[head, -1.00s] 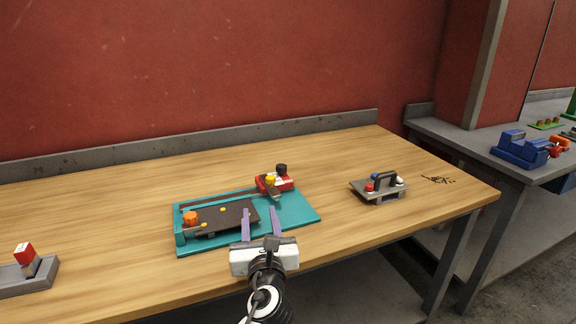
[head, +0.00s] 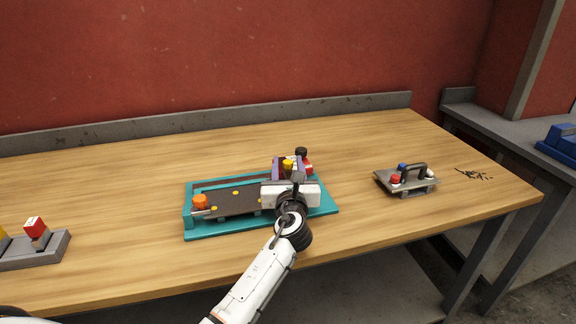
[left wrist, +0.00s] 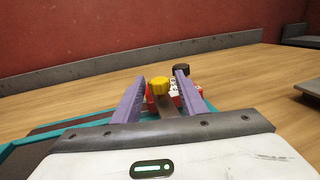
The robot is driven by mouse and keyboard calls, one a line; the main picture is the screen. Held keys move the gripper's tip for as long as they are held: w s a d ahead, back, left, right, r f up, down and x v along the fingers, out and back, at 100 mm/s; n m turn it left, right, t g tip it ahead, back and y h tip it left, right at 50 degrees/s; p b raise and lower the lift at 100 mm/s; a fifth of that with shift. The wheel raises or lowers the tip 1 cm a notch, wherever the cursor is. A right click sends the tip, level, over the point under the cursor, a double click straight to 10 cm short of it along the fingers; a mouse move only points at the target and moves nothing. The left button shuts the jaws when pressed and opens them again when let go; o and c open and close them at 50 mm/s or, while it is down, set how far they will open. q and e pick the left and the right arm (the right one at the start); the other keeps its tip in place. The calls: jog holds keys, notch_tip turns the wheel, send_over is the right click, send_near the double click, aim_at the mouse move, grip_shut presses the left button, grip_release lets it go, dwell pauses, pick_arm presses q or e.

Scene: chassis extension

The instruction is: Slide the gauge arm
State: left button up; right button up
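The teal fixture (head: 205,233) lies on the wooden table, with a dark plate (head: 232,203) and an orange knob (head: 200,201) at its left end. The gauge arm's red and white block (head: 308,165), with a black knob (head: 301,152) and a yellow knob (head: 288,165), sits at the right end of the rear rail. My left gripper (head: 284,166) is over the fixture's right part. In the left wrist view its two purple fingers (left wrist: 155,95) are apart, with the yellow knob (left wrist: 160,86) and a grey bar between them. Contact cannot be told. My right gripper is not seen.
A grey plate with a black handle and coloured knobs (head: 408,181) stands at the right of the table. A grey stand with a red-topped block (head: 35,250) is at the left. The wood behind the fixture is clear up to the grey ledge (head: 150,126).

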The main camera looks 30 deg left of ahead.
pick_arm(q)
grip_shut()
jog(key=shift+a+x, duration=0.2)
jog(key=shift+x, duration=1)
jog(key=shift+s+a+r, duration=0.1)
jog(key=shift+s+r, duration=0.05)
grip_release()
jog(key=p+v, duration=0.1)
jog(key=v, duration=0.9)
jog(key=shift+s, duration=0.1)
